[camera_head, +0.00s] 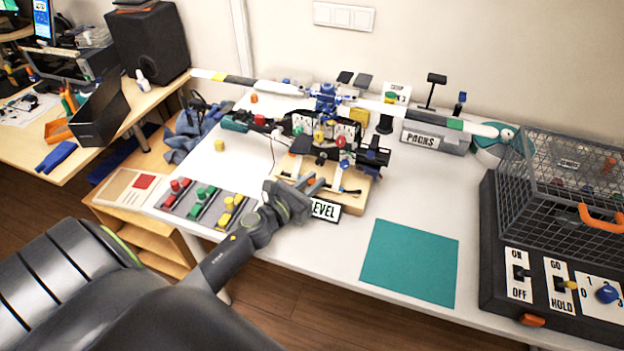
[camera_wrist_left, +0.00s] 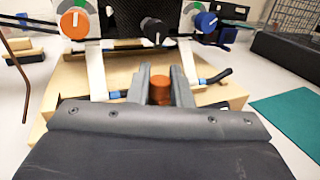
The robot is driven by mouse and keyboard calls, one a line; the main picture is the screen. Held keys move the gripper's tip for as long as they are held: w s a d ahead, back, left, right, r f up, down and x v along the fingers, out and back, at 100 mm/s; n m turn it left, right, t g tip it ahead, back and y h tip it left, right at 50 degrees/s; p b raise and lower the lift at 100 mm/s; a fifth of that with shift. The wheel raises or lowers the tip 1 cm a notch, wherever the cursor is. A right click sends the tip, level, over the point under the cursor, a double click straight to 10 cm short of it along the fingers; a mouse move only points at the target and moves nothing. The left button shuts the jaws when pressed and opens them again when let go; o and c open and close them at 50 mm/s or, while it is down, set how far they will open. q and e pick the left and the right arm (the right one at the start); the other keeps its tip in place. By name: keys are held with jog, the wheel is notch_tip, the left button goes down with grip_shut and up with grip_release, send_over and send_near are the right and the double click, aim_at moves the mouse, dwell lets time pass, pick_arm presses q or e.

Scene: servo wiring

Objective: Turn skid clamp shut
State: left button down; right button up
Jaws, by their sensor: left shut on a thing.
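The wooden skid (camera_head: 352,197) stands on the white table near its middle and carries a dark device with dials; it also shows in the left wrist view (camera_wrist_left: 215,97). An orange-brown round clamp knob (camera_wrist_left: 161,89) sits at the skid's front edge. My left gripper (camera_head: 316,184) reaches it from the front. In the left wrist view its two fingers (camera_wrist_left: 161,92) stand on either side of the knob and are shut on it. The knob's lower part is hidden by the gripper body. My right gripper is in neither view.
A LEVEL sign (camera_head: 325,209) stands just right of the left gripper. A teal mat (camera_head: 410,262) lies bare at the front right. A black-handled bar (camera_wrist_left: 218,76) crosses the skid beside the fingers.

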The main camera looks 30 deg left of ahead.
pick_arm(q)
jog(key=shift+m+g+h+b, duration=0.5)
jog(key=shift+m+h+b, duration=0.65)
jog(key=shift+h, duration=0.75)
jog(key=shift+r, duration=0.1)
jog(key=c, duration=1.4)
grip_release()
jog(key=shift+o, duration=0.2)
